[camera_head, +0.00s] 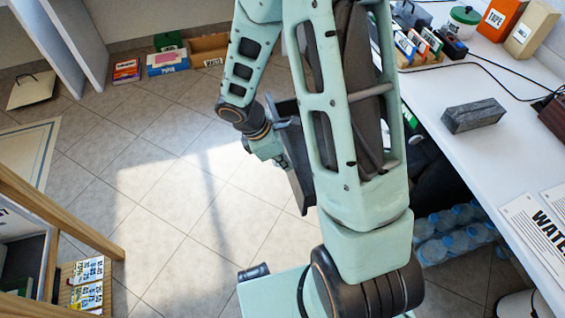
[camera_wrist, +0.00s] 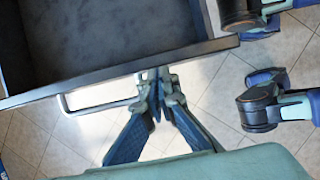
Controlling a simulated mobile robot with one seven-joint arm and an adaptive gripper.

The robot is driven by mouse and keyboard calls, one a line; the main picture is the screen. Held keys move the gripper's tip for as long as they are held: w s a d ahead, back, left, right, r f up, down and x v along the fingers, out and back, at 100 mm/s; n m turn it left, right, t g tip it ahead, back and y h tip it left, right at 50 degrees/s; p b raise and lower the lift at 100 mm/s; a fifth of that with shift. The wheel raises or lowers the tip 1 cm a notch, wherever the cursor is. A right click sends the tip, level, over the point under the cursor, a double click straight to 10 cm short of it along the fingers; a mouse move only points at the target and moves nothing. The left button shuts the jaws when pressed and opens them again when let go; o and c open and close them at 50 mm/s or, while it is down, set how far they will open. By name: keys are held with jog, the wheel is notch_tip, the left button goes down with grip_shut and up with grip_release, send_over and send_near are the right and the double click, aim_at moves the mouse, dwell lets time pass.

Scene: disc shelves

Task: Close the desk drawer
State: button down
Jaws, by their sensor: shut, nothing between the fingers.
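The desk drawer (camera_wrist: 110,30) is pulled open, and its dark empty-looking inside fills the upper left of the wrist view. Its front edge crosses that view at a slant, with a thin metal loop handle (camera_wrist: 85,108) on the outer side. My gripper (camera_wrist: 155,82) is shut and empty, its fingertips close to the outside of the drawer front, at the right end of the handle. I cannot tell whether they touch. In the head view the dark drawer front (camera_head: 297,170) shows left of my arm, which hides most of the drawer. My fingers are not clear there.
The white desk top (camera_head: 460,95) is on the right, with a grey block (camera_head: 474,115) and boxes at its back. Water bottles (camera_head: 450,235) stand under the desk. A wooden-framed shelf (camera_head: 60,215) is at the lower left. The tiled floor between is clear.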

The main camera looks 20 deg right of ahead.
jog(key=d+p, duration=0.9)
jog(key=d, duration=2.6)
